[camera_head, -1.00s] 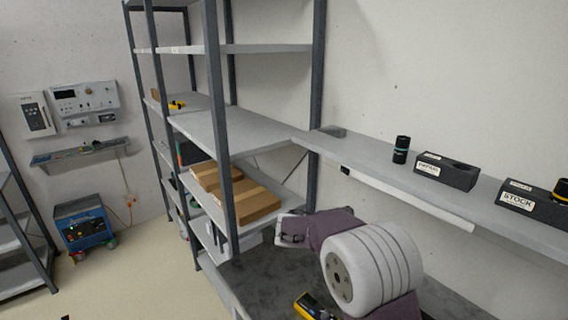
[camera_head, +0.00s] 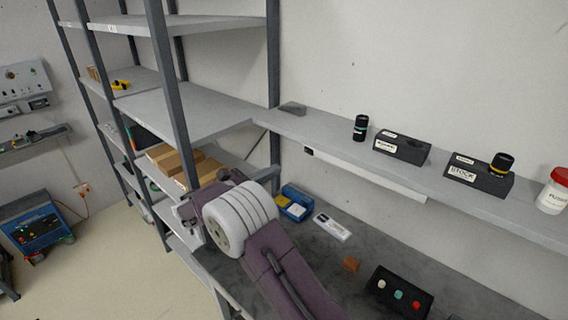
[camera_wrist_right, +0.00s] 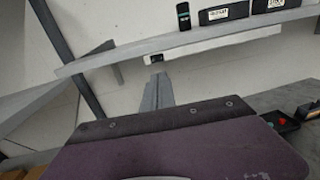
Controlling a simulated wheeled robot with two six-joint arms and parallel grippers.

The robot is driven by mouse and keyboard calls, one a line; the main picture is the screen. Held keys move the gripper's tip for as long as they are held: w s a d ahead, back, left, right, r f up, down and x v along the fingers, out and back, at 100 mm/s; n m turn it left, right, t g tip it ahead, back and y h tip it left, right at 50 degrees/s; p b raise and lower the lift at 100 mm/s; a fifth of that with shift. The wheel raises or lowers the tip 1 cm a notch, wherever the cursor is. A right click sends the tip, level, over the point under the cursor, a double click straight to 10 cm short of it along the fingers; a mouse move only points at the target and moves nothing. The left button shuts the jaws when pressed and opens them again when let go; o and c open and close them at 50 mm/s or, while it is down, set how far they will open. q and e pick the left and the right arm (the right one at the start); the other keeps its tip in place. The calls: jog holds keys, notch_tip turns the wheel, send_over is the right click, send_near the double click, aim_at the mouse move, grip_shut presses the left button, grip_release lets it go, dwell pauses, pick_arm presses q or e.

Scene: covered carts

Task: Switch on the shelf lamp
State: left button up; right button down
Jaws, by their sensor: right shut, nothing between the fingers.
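The shelf lamp (camera_head: 370,177) is a long white bar under the front of the wall shelf. A small black switch (camera_head: 308,151) sits at its left end. The lamp (camera_wrist_right: 195,47) and switch (camera_wrist_right: 157,59) also show in the right wrist view. My right gripper (camera_head: 187,211) is shut and empty, left of and below the lamp in the head view, apart from it. In the wrist view the grey fingers (camera_wrist_right: 157,92) point up toward the switch, with a gap between. I cannot tell whether the lamp is lit. My left gripper is out of view.
The wall shelf (camera_head: 345,148) carries a dark cylinder (camera_head: 360,128), two black labelled blocks and a white jar (camera_head: 555,191). A shelving upright (camera_head: 272,60) stands left of the lamp. On the dark worktop are a blue bin (camera_head: 296,203) and a button box (camera_head: 399,292).

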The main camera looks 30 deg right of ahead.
aim_at(311, 152)
jog(key=d+p, duration=0.1)
jog(key=d, duration=0.3)
jog(key=w+d+p, duration=0.1)
jog(key=d, duration=0.2)
jog(key=d+p, duration=0.2)
jog(key=d, duration=0.2)
jog(key=shift+w+d+r, duration=0.15)
jog(key=shift+w+d, duration=0.1)
jog(key=shift+d, duration=0.5)
